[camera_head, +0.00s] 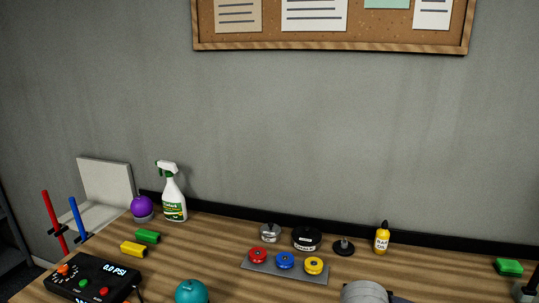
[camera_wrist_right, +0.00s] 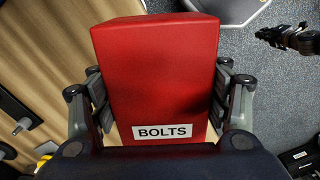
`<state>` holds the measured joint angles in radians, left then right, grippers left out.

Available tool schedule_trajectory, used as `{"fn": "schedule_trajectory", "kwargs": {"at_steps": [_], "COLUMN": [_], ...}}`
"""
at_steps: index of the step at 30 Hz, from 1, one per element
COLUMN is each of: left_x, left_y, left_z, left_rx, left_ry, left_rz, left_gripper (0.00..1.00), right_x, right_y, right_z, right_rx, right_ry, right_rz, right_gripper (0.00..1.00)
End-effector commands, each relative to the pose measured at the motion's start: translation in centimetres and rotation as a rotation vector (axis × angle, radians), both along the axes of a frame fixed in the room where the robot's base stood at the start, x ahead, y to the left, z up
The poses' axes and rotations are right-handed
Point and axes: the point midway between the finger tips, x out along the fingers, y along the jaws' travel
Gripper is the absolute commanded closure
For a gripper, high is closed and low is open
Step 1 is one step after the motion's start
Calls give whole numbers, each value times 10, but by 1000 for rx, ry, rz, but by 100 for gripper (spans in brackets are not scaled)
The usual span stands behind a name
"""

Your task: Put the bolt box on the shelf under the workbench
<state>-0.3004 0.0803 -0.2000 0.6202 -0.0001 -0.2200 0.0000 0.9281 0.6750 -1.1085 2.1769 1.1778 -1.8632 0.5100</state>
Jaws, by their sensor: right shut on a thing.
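The red bolt box (camera_wrist_right: 155,75), labelled BOLTS, fills the middle of the right wrist view. My right gripper (camera_wrist_right: 160,100) is shut on it, with fingers at both sides. The wooden workbench top (camera_head: 205,255) spans the bottom of the head view; a wooden surface also shows left of the box in the wrist view (camera_wrist_right: 45,45). Grey floor shows to the box's right. A dark jointed part at the wrist view's upper right looks like my left gripper (camera_wrist_right: 285,38); its jaw state is unclear. The shelf under the workbench is not visible in either view.
On the bench are a black gauge box (camera_head: 92,278), a spray bottle (camera_head: 172,192), a teal ball-like object (camera_head: 191,291), a rack with coloured discs (camera_head: 285,268) and a yellow oil bottle (camera_head: 382,238). A grey wall with a corkboard (camera_head: 330,38) stands behind.

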Motion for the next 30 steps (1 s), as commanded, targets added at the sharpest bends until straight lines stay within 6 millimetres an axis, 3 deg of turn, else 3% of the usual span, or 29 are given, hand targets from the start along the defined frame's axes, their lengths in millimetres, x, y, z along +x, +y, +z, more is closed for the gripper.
{"fn": "schedule_trajectory", "kwargs": {"at_steps": [6,12,18,30], "left_x": [0,0,1,1], "left_y": [0,0,0,0], "left_z": [0,0,0,0], "left_rx": [0,0,0,0], "left_ry": [-1,-1,-1,-1], "left_rz": [0,0,0,0], "left_gripper": [100,100,100,100], "right_x": [3,2,1,1], "right_y": [-33,-52,-58,-58], "right_z": [31,50,57,57], "right_rx": [-1,-1,0,0], "right_ry": [-6,-8,-9,-8], "right_rz": [-436,-710,-814,-820], "right_gripper": [58,58,58,58]}}
